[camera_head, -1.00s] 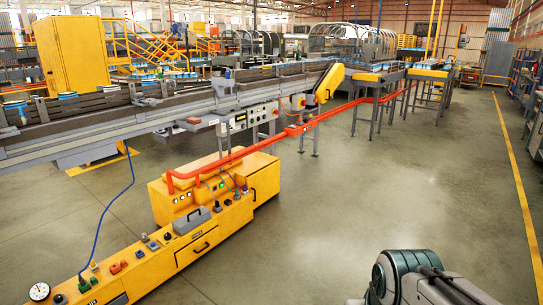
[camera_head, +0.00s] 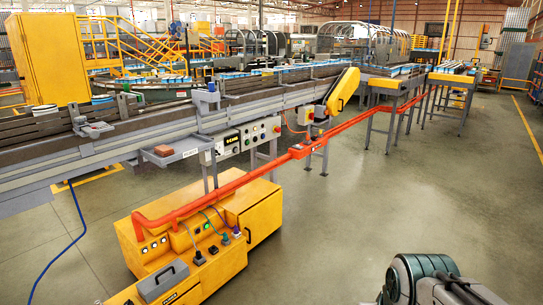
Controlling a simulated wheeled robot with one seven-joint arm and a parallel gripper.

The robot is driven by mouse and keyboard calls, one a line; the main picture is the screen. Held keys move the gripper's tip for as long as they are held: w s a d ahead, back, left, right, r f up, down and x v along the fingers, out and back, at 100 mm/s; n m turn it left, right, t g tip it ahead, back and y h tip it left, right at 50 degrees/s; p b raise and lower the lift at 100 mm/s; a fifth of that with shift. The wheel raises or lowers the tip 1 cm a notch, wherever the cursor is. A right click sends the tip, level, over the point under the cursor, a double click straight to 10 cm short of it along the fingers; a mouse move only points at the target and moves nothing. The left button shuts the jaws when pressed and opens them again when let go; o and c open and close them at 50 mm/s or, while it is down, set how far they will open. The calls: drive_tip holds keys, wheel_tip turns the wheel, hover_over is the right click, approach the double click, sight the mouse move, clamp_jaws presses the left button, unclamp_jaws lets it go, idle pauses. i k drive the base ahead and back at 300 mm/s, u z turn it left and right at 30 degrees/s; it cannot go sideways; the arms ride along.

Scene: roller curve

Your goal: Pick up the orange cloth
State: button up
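A small folded-looking orange-red item (camera_head: 163,150) lies on a small grey tray (camera_head: 187,153) fixed to the near side of the conveyor, left of the control panel. It may be the orange cloth, but it is too small to tell. No other cloth-like orange thing shows. Part of my arm is at the bottom right, well apart from the tray. My gripper is outside the picture.
A yellow machine cabinet (camera_head: 254,207) stands on the floor in front of the conveyor (camera_head: 97,150). An orange-red pipe (camera_head: 262,166) runs from it to the far right. A blue cable (camera_head: 76,235) hangs at left. Open concrete floor (camera_head: 400,200) lies to the right.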

sight(163, 150)
drive_tip(key=u, duration=0.35)
drive_tip(key=i, duration=1.95)
drive_tip(key=u, duration=1)
drive_tip(key=i, duration=1.5)
drive_tip(key=u, duration=0.5)
